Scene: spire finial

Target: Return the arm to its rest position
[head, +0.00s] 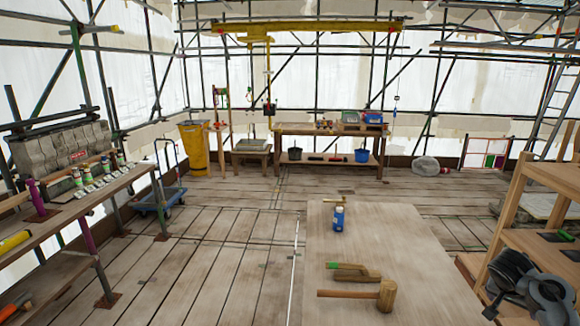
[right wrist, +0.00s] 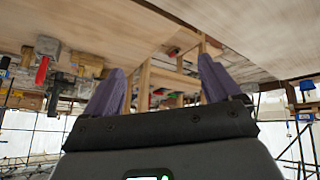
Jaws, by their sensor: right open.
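My right arm's dark grey end with its gripper (head: 530,292) shows at the lower right edge of the head view, beside the wooden shelf unit and right of the pale wooden table. In the right wrist view the two purple fingers of my right gripper (right wrist: 160,84) stand wide apart, with nothing between them. Wooden structures and clutter appear beyond them, tilted in the picture. My left gripper and left arm are in neither view.
The pale table (head: 425,265) holds a wooden mallet (head: 385,295), a green-and-wood tool (head: 352,271) and a blue bottle (head: 338,218). The wooden shelf unit (head: 510,212) stands close to my right arm. A bench (head: 120,185) stands left; the floor between is clear.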

